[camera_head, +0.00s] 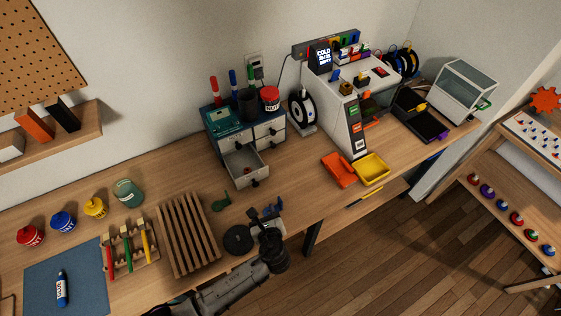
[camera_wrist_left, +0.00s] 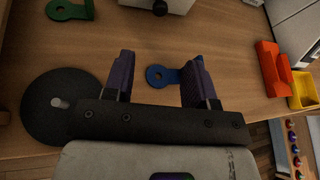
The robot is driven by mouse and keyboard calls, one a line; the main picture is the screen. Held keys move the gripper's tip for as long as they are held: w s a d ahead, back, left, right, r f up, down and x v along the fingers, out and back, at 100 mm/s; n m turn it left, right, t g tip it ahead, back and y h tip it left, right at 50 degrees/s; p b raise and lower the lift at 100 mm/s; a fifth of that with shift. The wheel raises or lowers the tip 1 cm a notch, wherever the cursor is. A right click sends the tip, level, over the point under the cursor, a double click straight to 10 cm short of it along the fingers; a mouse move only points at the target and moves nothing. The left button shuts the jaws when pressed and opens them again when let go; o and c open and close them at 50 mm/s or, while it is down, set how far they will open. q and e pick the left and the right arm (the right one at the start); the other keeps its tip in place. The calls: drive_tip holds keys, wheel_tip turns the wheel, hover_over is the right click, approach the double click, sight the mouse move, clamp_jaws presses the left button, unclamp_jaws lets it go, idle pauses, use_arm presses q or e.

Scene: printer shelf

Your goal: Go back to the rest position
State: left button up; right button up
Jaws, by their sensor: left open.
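My left gripper (camera_head: 266,212) is over the front part of the wooden workbench (camera_head: 310,200), with my arm coming up from the bottom of the head view. In the wrist view its two purple-grey fingers (camera_wrist_left: 160,75) stand apart with nothing gripped. A small blue hook-like part with a ring (camera_wrist_left: 163,76) shows between the fingers, near the right one, and seems to lie on the bench. A black disc (camera_head: 238,240) lies just left of the gripper; it also shows in the wrist view (camera_wrist_left: 45,112). My right gripper is in neither view.
A small drawer cabinet (camera_head: 217,135) has one drawer (camera_head: 245,165) pulled out behind the gripper. A green part (camera_head: 222,202) and a slatted wooden rack (camera_head: 187,235) are to the left. Orange (camera_head: 338,170) and yellow (camera_head: 372,168) trays sit right, by the printer (camera_head: 345,110).

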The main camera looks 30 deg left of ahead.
use_arm(q)
drive_tip(key=n, duration=0.2)
drive_tip(key=shift+a+n, duration=0.1)
drive_tip(key=shift+n, duration=0.2)
drive_tip(key=shift+s+f+n+g, duration=0.15)
drive_tip(key=shift+n, duration=0.45)
drive_tip(key=shift+s+f+n+g, duration=0.1)
drive_tip(key=shift+n+g, duration=0.05)
drive_tip(key=shift+n, duration=0.45)
drive_tip(key=n, duration=0.2)
drive_tip(key=shift+s+f+n+g, duration=0.2)
drive_tip(key=shift+s+n+g, duration=0.1)
drive_tip(key=shift+n, duration=0.1)
drive_tip(key=s+d+r+n+g+h, duration=0.1)
drive_tip(key=s+d+r+n+h, duration=0.2)
drive_tip(key=n, duration=0.4)
drive_tip(key=s+d+r+n+g+h, duration=0.1)
drive_tip(key=s+r+n+h, duration=0.1)
drive_tip(key=r+n+h, duration=0.4)
drive_tip(key=s+a+f+n+g, duration=0.2)
drive_tip(key=s, duration=0.8)
drive_tip(key=s+a+f+n+g, duration=0.1)
drive_tip(key=s+a+f, duration=0.1)
drive_tip(key=s, duration=0.7)
wheel_tip(320, 180, up, 20)
drive_tip(key=s+p, duration=0.1)
drive_tip(key=p, duration=1.9)
